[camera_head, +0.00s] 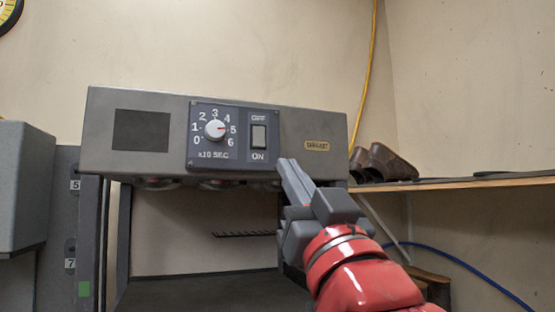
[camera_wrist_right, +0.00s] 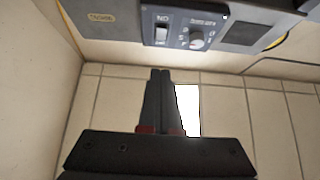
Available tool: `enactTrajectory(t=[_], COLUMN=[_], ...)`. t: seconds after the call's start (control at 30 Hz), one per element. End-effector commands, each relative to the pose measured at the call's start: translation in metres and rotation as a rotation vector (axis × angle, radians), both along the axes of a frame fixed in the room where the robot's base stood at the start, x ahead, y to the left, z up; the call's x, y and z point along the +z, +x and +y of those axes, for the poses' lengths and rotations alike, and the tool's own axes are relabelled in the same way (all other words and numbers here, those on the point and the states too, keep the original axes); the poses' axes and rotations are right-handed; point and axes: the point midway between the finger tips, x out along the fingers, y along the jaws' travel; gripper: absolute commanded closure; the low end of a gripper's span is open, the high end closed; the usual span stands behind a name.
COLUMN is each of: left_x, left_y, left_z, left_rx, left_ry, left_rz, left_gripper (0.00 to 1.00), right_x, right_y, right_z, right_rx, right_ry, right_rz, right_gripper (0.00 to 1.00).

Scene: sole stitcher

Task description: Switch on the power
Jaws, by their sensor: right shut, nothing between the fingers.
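The power switch (camera_head: 259,137) is a light grey rocker on the dark control panel (camera_head: 222,163) of a grey machine (camera_head: 100,103). OFF is printed above it and ON below it. My left gripper is out of view.
A wooden shelf (camera_head: 460,184) with brown shoes (camera_head: 385,163) stands at the right. A yellow cable (camera_head: 367,70) hangs down the wall, and a blue cable (camera_head: 465,268) runs low at the right. A grey cabinet (camera_head: 25,185) stands at the left. The space before the panel is clear.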

Motion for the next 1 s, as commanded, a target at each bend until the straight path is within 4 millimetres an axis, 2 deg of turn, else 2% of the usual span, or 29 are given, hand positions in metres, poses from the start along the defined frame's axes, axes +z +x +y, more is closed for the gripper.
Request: enactTrajectory(t=[0.47, 0.7, 1.0], left_x=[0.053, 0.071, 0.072], left_y=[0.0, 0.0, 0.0], left_z=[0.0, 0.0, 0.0], left_rx=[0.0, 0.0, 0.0], left_ry=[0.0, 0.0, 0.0], left_rz=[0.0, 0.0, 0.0], left_gripper=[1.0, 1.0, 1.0], right_x=[0.062, 0.055, 0.051], right_y=[0.073, 0.101, 0.107], right_z=[0.024, 0.033, 0.034], right_rx=[0.0, 0.0, 0.001], right_ry=[-0.004, -0.001, 0.0], right_rz=[0.007, 0.003, 0.001], right_gripper=[1.0, 1.0, 1.0])
